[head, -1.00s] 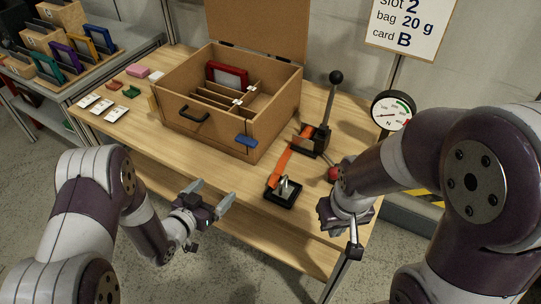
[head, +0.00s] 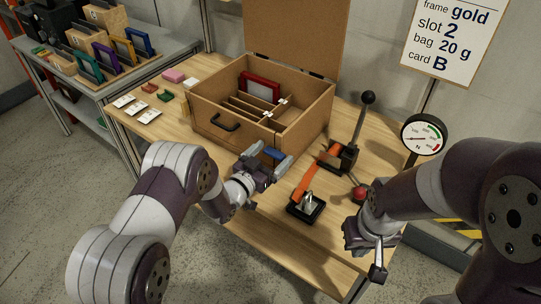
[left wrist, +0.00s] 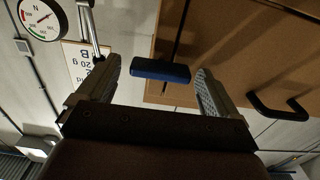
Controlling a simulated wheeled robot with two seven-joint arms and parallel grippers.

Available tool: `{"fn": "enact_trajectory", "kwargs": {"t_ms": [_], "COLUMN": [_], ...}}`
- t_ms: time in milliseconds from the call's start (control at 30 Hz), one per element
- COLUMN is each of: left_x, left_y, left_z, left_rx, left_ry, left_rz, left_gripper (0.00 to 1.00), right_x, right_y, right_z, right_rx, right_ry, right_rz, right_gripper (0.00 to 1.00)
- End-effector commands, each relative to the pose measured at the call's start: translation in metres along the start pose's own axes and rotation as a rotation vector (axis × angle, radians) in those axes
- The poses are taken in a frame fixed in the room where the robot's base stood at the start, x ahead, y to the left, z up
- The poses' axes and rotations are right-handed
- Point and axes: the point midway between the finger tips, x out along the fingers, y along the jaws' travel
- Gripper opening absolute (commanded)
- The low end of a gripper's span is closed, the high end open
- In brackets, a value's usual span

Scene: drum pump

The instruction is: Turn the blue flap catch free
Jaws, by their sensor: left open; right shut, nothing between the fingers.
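The blue flap catch (head: 274,153) is on the front of the open cardboard box (head: 238,142), near its right corner. In the left wrist view the catch (left wrist: 160,70) is a blue bar lying crosswise between my left fingers, with a gap on each side. My left gripper (head: 272,157) is open in front of the box, its fingers either side of the catch and pointing at the box front. Part of the catch is hidden by the gripper in the head view. My right gripper (head: 370,238) is shut and empty, low over the table's right front.
A black handle (head: 226,122) sits on the box front. Right of the box are a lever press (head: 345,150), an orange strip (head: 304,182), a black plate (head: 306,207), a red knob (head: 361,193) and a dial gauge (head: 423,134). Small cards (head: 137,109) lie at the left.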

Motion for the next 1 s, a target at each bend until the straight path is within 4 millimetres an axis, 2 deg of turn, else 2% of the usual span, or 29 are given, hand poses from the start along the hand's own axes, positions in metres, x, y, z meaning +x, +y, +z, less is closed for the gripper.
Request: {"fn": "enact_trajectory", "kwargs": {"t_ms": [100, 133, 200, 300, 667, 1000], "left_x": [0.0, 0.0, 0.0, -0.001, -0.001, -0.001], "left_y": [0.0, 0.0, 0.0, 0.0, 0.0, 0.001], "left_z": [0.0, 0.0, 0.0, 0.0, 0.002, 0.004], "left_rx": [0.0, 0.0, 0.0, 0.0, 0.05, 0.3], "left_ry": [0.0, 0.0, 0.0, 0.0, -0.001, 0.0], "left_rz": [0.0, 0.0, 0.0, 0.0, 0.0, 0.0], "left_gripper": [0.94, 0.87, 0.64, 0.38, 0.38, 0.38], "right_x": [0.0, 0.0, 0.0, 0.0, 0.006, 0.027], "right_y": [0.0, 0.0, 0.0, 0.0, 0.0, 0.0], "right_z": [0.0, 0.0, 0.0, 0.0, 0.001, 0.003], "right_rx": [0.0, 0.0, 0.0, 0.0, 0.0, 0.0], "right_ry": [0.0, 0.0, 0.0, 0.0, 0.0, 0.0], "right_rz": [0.0, 0.0, 0.0, 0.0, 0.0, 0.0], "right_gripper": [0.0, 0.0, 0.0, 0.0, 0.0, 0.0]}}
